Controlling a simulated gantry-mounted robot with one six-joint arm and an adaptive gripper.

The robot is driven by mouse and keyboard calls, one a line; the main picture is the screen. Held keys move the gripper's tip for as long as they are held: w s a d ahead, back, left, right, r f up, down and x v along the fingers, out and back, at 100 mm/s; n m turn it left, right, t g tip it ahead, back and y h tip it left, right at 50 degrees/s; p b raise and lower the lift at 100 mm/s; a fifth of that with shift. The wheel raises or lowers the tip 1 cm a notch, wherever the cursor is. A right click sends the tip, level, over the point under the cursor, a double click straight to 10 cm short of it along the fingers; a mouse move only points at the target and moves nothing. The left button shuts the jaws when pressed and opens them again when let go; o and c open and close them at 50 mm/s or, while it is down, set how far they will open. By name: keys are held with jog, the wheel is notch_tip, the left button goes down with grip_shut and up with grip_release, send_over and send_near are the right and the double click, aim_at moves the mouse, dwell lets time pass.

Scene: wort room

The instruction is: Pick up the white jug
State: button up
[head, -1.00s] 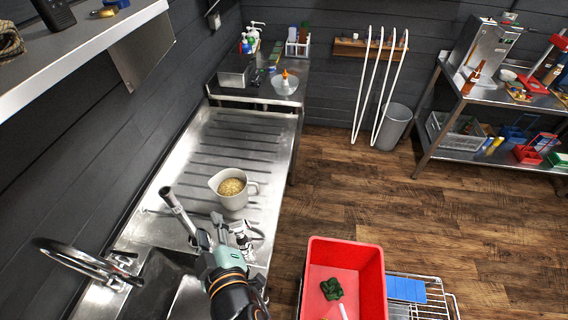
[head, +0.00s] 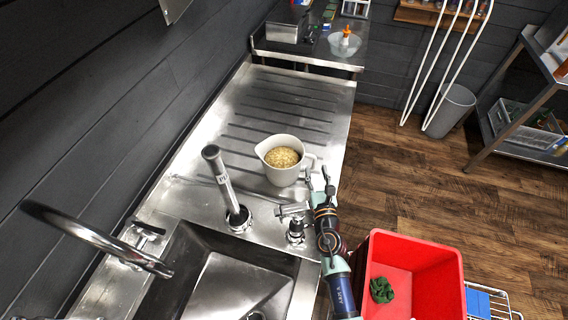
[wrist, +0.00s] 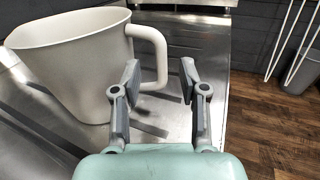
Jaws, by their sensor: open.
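The white jug (head: 283,177) stands upright on the ribbed steel drainboard (head: 237,112), filled with pale grain. Its handle points to the right. In the wrist view the jug (wrist: 75,62) fills the upper left, with its handle (wrist: 160,55) just ahead of my fingers. My gripper (head: 318,182) is beside the handle, on the jug's right side. In the wrist view my gripper (wrist: 158,82) is open and empty, its left finger close to the handle's lower part. I cannot tell whether that finger touches the handle.
A steel column fitting (head: 226,188) and a small tap (head: 294,222) stand in front of the jug. A curved faucet (head: 95,238) arches by the sink (head: 225,285). A red crate (head: 410,255) is at lower right. The drainboard behind the jug is clear.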

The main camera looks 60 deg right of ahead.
aim_at(315, 163)
jog(key=b+x, duration=0.1)
jog(key=x, duration=0.4)
grip_shut()
jog(key=shift+r, duration=0.1)
